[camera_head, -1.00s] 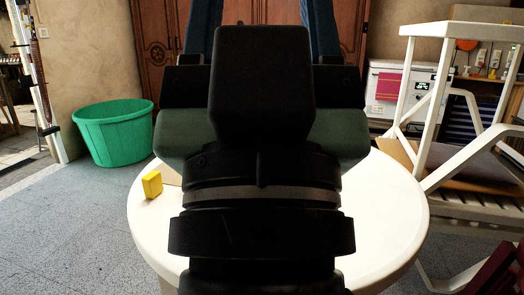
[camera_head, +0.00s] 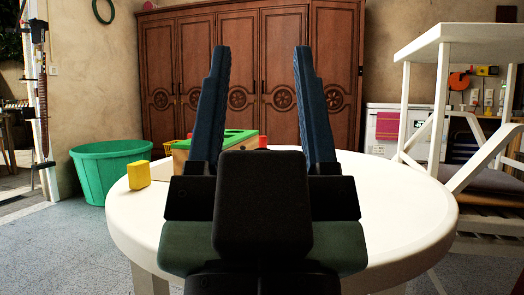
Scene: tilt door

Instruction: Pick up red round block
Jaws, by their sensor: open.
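My gripper (camera_head: 261,50) is open and empty, its two dark blue fingers pointing up in the picture with a wide gap between them. Its dark body is in front of the white round table (camera_head: 405,215) and hides the middle of it. On the table, partly behind the left finger, is a wooden box with a green top (camera_head: 235,137). A small red piece (camera_head: 263,141) shows just right of this box, between the fingers. Its shape is mostly hidden, so I cannot tell if it is the round block.
A yellow block (camera_head: 139,175) stands at the table's left side. A green tub (camera_head: 108,168) is on the floor at left. A brown wardrobe (camera_head: 285,75) stands behind. A white frame (camera_head: 440,100) stands close on the right. The table's right side is clear.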

